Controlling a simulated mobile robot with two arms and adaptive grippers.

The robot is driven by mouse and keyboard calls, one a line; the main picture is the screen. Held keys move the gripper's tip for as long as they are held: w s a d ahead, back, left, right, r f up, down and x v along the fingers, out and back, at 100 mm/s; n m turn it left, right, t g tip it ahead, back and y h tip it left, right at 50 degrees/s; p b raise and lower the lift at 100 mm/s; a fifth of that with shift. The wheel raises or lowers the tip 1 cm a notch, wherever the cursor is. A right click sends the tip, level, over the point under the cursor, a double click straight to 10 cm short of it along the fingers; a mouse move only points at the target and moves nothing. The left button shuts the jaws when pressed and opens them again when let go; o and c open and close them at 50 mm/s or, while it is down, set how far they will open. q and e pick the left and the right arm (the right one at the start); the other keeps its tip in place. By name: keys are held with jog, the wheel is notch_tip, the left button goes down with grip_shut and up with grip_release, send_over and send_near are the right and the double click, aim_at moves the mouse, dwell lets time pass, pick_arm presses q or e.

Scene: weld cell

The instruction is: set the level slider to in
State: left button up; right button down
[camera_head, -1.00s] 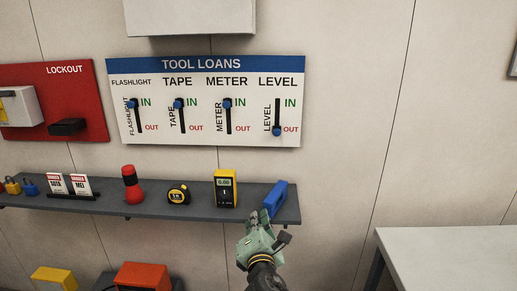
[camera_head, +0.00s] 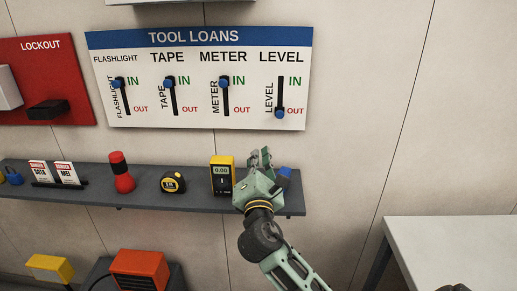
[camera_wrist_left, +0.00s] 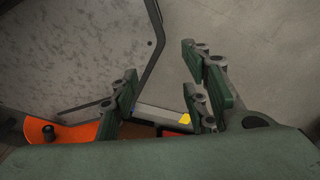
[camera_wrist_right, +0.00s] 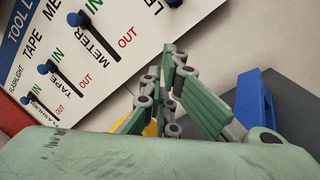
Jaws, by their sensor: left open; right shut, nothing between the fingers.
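The tool loans board (camera_head: 200,118) is on the wall. The level slider's blue knob (camera_head: 279,113) sits at the bottom of its slot, beside OUT. My right gripper (camera_head: 261,156) is shut and empty, below the board and in front of the shelf, lower and slightly left of the level knob and apart from it. In the right wrist view, its closed fingers (camera_wrist_right: 160,75) point toward the board, with a blue knob (camera_wrist_right: 174,2) at the top edge. My left gripper (camera_wrist_left: 160,66) is open and empty in the left wrist view, above the floor.
The flashlight (camera_head: 118,82), tape (camera_head: 168,83) and meter (camera_head: 224,82) knobs are at IN. The shelf (camera_head: 140,198) holds a red flashlight (camera_head: 122,172), tape measure (camera_head: 173,182), yellow meter (camera_head: 213,160) and blue level (camera_head: 284,178), partly hidden by my gripper. A table (camera_head: 455,245) stands right.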

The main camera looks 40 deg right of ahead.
pick_arm(q)
jog(key=r+p, duration=0.3)
jog(key=r, duration=0.1)
jog(key=shift+s+a+p, duration=0.25)
jog(key=shift+s+p, duration=0.15)
pick_arm(e)
jog(key=w+d+r, duration=0.1)
jog(key=d, duration=0.1)
jog(key=w+d+r, duration=0.1)
jog(key=w+d, duration=0.1)
jog(key=w+d+r, duration=0.2)
jog(key=d, duration=0.1)
jog(key=shift+w+d, duration=0.1)
jog(key=shift+w, duration=0.05)
jog(key=p, duration=0.9)
send_near(265, 88)
jog(key=x, duration=0.4)
jog(key=shift+w+r, duration=0.1)
jog(key=shift+r, duration=0.05)
pick_arm(q)
notch_tip(265, 88, up, 9)
jog(key=shift+s, duration=0.1)
